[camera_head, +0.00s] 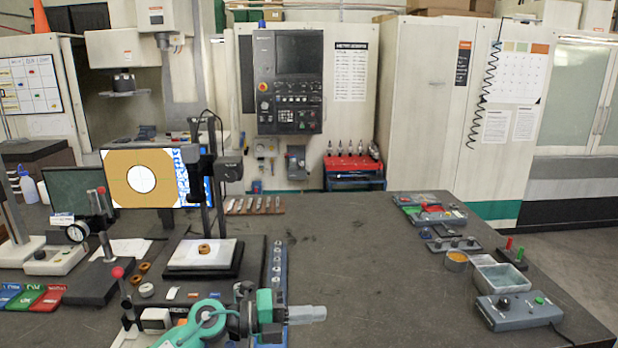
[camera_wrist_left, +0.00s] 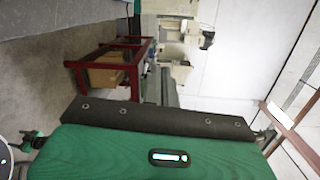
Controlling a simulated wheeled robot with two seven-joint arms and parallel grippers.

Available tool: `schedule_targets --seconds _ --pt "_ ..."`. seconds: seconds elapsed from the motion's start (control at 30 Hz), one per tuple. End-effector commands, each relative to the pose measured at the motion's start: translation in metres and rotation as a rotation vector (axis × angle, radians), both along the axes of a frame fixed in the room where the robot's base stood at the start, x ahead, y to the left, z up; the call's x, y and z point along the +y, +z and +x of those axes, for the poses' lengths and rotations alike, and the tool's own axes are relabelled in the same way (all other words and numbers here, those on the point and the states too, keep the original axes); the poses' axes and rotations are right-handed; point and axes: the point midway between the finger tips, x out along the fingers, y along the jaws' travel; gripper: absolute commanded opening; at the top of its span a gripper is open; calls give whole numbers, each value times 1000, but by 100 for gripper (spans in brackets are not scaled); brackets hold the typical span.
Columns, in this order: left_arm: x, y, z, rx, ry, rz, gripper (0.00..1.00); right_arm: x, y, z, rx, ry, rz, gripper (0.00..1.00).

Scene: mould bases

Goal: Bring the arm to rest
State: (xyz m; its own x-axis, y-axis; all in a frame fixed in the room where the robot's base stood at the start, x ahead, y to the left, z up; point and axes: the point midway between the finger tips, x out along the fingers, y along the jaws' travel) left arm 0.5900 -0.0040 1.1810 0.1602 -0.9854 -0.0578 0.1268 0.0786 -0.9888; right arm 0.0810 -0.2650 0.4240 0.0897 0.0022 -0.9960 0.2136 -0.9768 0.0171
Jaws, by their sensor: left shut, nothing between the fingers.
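My left arm comes in at the bottom of the head view, with teal and dark links. My left gripper (camera_head: 312,314) points to the right, low over the front part of the dark table (camera_head: 370,270). It is shut and nothing shows in it. In the left wrist view a green part of my own arm and a dark bar fill the lower half, and the room appears turned on its side. My right gripper is not in view.
Left of the gripper are a measuring stand with an orange ring (camera_head: 204,248) on its plate, a monitor (camera_head: 142,179) and coloured trays (camera_head: 48,298). A grey control box (camera_head: 519,310) and bins (camera_head: 499,278) stand at the right. The middle of the table is clear.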

Motion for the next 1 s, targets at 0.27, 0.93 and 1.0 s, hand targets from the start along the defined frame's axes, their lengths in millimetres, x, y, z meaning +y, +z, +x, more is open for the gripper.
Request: schedule_targets --seconds 0.27,0.93,1.0 --pt "31 37 -6 211 357 -569 0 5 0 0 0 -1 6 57" --pt "222 -173 -123 1278 1602 -895 0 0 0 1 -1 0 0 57" --pt "228 -195 -154 1397 1695 -839 0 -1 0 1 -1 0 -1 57"
